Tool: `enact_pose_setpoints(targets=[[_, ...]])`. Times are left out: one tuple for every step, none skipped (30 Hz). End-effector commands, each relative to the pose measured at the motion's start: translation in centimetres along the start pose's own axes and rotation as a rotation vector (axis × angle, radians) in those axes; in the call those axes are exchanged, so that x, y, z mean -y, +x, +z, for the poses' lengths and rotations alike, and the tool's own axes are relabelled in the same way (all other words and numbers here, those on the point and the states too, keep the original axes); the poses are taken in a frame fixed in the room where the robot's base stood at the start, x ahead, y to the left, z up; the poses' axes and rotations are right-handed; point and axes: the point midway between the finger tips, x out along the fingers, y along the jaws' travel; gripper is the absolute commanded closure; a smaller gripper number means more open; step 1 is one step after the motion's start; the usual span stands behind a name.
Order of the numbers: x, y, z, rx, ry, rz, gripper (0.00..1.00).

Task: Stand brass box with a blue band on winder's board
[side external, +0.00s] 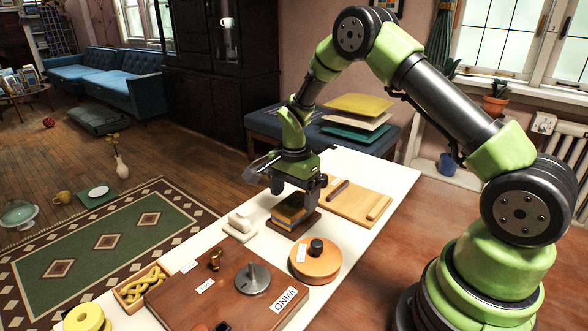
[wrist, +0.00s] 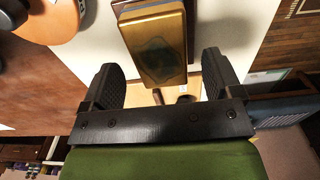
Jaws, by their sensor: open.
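The brass box with a blue band (side external: 290,212) sits on a small dark brown base on the white table. In the wrist view its brass top (wrist: 157,48) shows with a dark patch on it. My gripper (side external: 293,190) is open and points down just above the box. In the wrist view the open fingers (wrist: 160,66) lie on either side of the near end of the box, with gaps visible. The winder's board (side external: 180,305) is the brown board at the table's front, with a "WIND" label and a grey round knob (side external: 253,278) on it.
A round wooden drum with a black knob (side external: 315,262) stands between the box and the board. A white block (side external: 240,226) lies left of the box. A light wooden tray (side external: 352,203) lies behind right. A box of yellow links (side external: 140,284) is beside the board.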

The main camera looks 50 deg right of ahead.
Motion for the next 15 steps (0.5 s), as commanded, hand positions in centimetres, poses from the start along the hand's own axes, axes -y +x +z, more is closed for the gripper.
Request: enact_pose_setpoints(targets=[[0.1, -1.2, 0.0, -0.001, 0.000, -0.007, 0.15], [0.1, -1.9, 0.0, -0.001, 0.001, -0.007, 0.15], [0.1, -2.9, 0.0, -0.001, 0.001, -0.007, 0.15], [0.1, -3.6, 0.0, -0.001, 0.001, -0.007, 0.15], [0.1, -4.2, 0.0, -0.001, 0.000, -0.007, 0.15], [0.1, -5.1, 0.0, 0.000, 0.001, -0.007, 0.15], [0.1, -5.8, 0.0, 0.000, 0.001, -0.007, 0.15], [0.1, -6.3, 0.0, 0.000, 0.001, -0.006, 0.15], [0.1, -7.1, 0.0, 0.000, 0.000, -0.006, 0.15], [0.1, -7.6, 0.0, 0.000, 0.000, -0.006, 0.15], [0.1, -8.0, 0.0, 0.000, 0.001, -0.005, 0.15], [0.1, -8.6, 0.0, 0.000, 0.001, -0.004, 0.15], [0.0, -8.9, 0.0, 0.000, 0.000, -0.003, 0.15], [0.0, -9.2, 0.0, 0.000, -0.001, -0.003, 0.15], [0.0, -9.5, 0.0, 0.000, -0.001, -0.003, 0.15]])
